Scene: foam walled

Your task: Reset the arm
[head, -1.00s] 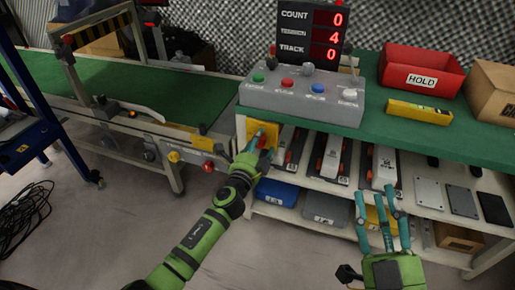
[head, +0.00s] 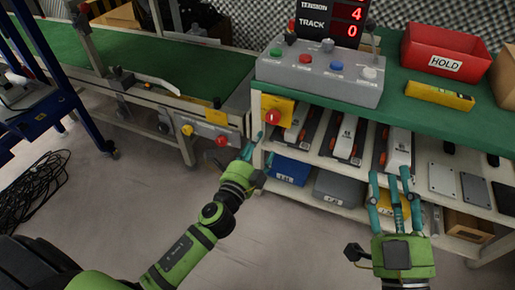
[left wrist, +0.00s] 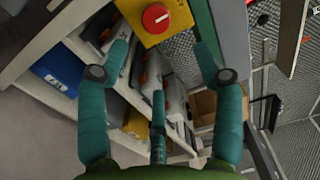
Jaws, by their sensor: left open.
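The red knob (head: 273,117) sits on a yellow plate (head: 286,106) at the left end of the shelf unit, below the green bench top. It also shows in the left wrist view (left wrist: 155,17), above my fingers. My left gripper (head: 258,150) is open and empty, below and just left of the knob and apart from it. In the left wrist view its teal fingers (left wrist: 160,65) are spread wide. My right gripper (head: 389,180) is in front of the lower shelves at the right, with its fingers spread and nothing visible between them.
A grey button box (head: 320,83) with a counter display (head: 335,18) stands on the bench. A red HOLD bin (head: 443,52) and a yellow box (head: 440,96) are to its right. A green conveyor (head: 190,70) runs at left. The floor between is clear; black cables (head: 40,195) lie left.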

